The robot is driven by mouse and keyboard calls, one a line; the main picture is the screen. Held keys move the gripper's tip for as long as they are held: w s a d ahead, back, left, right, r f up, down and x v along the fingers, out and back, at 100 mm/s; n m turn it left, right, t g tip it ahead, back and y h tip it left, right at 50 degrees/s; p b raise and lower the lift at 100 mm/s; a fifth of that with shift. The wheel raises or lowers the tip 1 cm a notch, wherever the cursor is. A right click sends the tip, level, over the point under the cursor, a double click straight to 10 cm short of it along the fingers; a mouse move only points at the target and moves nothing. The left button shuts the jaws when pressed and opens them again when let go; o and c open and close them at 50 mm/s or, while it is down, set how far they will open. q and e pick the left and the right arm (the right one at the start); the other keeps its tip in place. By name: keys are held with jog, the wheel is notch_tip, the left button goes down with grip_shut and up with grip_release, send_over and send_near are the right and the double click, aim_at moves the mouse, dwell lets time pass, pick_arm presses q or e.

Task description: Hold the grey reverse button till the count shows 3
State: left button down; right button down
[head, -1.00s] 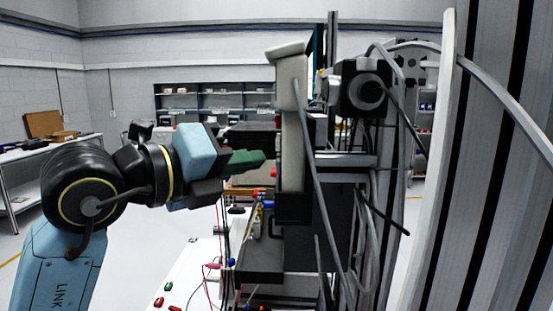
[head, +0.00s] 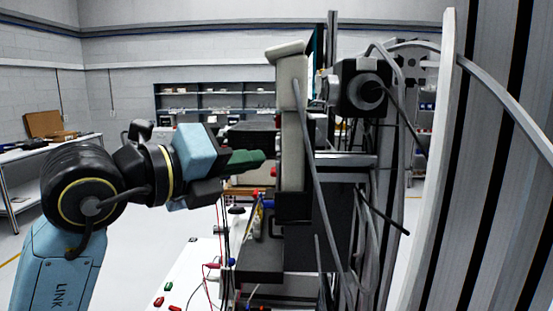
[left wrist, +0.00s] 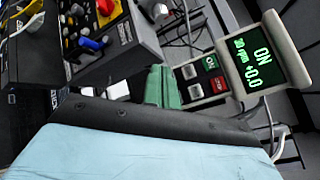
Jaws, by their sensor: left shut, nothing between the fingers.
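My left gripper (head: 262,158) is shut and empty; its green fingers also show in the left wrist view (left wrist: 162,88). In the head view the fingertips point right, a short gap from the cream control box (head: 292,145), which is seen edge-on. In the left wrist view the display (left wrist: 263,55) reads ON, 20 rpm and +0.0, lit green on black. Which one is the grey reverse button is too small to tell. My right gripper is not in view.
A motor-like black unit (head: 361,86) with hanging grey cables stands right of the control box. In the left wrist view a bench unit with a red knob (left wrist: 105,7) and colored plugs lies at upper left. A white bench (head: 190,270) with loose leads is below.

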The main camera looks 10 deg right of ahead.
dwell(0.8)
pick_arm(q)
jog(key=shift+s+d, duration=0.1)
jog(key=shift+d, duration=0.35)
